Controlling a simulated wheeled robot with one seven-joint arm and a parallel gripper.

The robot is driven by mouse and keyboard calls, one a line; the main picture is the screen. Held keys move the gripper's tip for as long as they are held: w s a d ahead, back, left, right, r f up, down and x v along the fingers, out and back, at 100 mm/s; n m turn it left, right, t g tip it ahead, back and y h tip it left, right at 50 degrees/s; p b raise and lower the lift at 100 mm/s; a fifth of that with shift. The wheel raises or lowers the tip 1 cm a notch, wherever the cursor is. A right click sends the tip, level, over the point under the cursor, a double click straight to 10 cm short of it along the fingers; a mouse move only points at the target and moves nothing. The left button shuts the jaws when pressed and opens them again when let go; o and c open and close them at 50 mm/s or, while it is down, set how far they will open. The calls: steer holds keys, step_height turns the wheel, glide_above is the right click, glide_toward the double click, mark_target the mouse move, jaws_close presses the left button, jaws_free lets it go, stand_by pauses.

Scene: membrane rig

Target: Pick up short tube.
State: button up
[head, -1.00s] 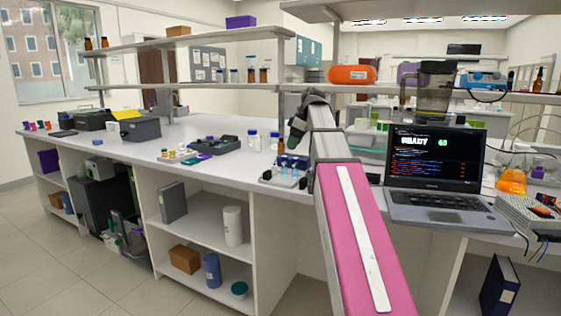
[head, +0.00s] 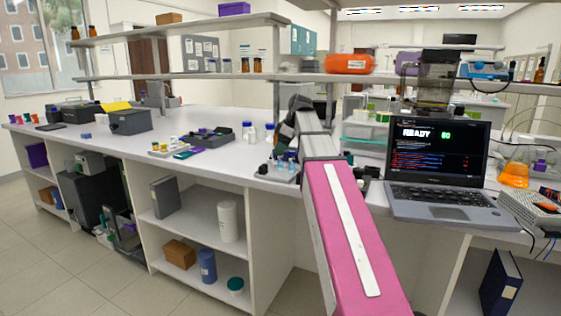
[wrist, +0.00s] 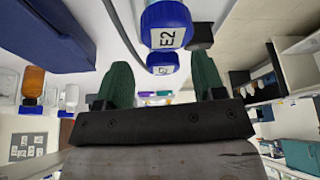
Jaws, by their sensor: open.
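My gripper (wrist: 162,78) shows two dark green fingers held apart in the wrist view, with nothing gripped between them. A blue cap labelled E2 (wrist: 168,32) is close beyond the fingertips, and a second blue cap (wrist: 163,61) shows just below it in the picture, nearly in line with the gap. I cannot tell which of these, if either, is the short tube. In the head view my gripper (head: 283,140) is low over a small rack (head: 278,171) on the bench and partly hides it.
Blue-capped bottles (head: 269,133) stand behind the rack. A laptop (head: 440,165) is to the right. A dark tray (head: 210,137) and a small tray of coloured pieces (head: 170,147) lie left on the bench. A shelf (head: 190,75) runs above. A dark blue surface (wrist: 45,30) fills the wrist view's upper left.

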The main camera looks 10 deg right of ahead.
mark_target(281, 160)
steer(key=x, duration=0.3)
steer(key=shift+s+f, duration=0.2)
steer(key=shift+f, duration=0.15)
steer(key=c, duration=1)
steer(key=shift+r, duration=0.2)
